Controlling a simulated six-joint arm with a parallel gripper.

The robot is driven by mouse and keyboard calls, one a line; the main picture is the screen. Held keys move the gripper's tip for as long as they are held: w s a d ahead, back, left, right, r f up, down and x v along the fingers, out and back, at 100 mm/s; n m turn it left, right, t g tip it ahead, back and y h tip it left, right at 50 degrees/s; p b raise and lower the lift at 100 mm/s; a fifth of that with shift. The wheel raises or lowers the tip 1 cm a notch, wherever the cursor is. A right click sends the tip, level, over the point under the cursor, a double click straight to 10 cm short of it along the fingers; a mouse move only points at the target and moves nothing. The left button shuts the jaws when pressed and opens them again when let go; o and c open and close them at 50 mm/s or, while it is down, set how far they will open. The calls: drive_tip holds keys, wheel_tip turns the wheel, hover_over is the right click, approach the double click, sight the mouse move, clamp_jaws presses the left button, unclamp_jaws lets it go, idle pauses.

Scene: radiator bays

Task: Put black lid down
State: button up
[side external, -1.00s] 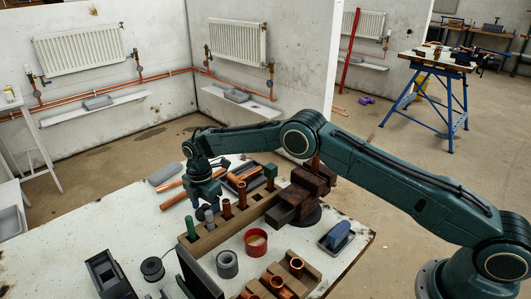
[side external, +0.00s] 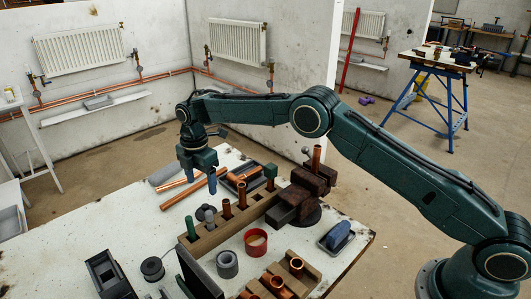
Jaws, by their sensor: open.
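My gripper (side external: 203,188) hangs above the far left part of the white table, its two fingers pointing down, open and with nothing between them. Below it, a small dark grey, round knobbed piece (side external: 206,213) sits just behind the wooden rack (side external: 235,224); it may be the black lid, but it is too small to be sure. A flat black round piece (side external: 152,268) lies near the front left of the table. I cannot tell which of the two is the lid. My fingers are apart from both.
The rack holds a green piece (side external: 191,228) and upright copper pipes. Copper pipes (side external: 190,190) lie behind it. A brown vise (side external: 305,190) stands to its right. A red ring (side external: 256,241) and a grey ring (side external: 227,264) stand in front. Bare table lies at the left.

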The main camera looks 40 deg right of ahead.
drive_tip(key=shift+r, duration=1.25)
drive_tip(key=s+d+r+m+t, duration=0.1)
drive_tip(key=s+d+r+m, duration=0.4)
drive_tip(key=s+r, duration=0.45)
drive_tip(key=s+d+r+m+t, duration=0.2)
drive_tip(key=s+d+r+m, duration=0.4)
drive_tip(key=r, duration=0.7)
drive_tip(key=s+d+r+m+t, duration=0.1)
drive_tip(key=s+m, duration=0.1)
drive_tip(key=s, duration=0.6)
drive_tip(key=s+d+r+m, duration=0.1)
drive_tip(key=s+d+m, duration=0.1)
drive_tip(key=s, duration=0.6)
drive_tip(key=s+d+f+m, duration=0.1)
drive_tip(key=s+f+m, duration=0.1)
drive_tip(key=s, duration=0.4)
drive_tip(key=s+d+f+m+t, duration=0.1)
drive_tip(key=s+f+m, duration=0.2)
drive_tip(key=s, duration=0.4)
drive_tip(key=shift+f+t, duration=0.3)
drive_tip(key=shift+f, duration=0.1)
drive_tip(key=shift+o, duration=0.2)
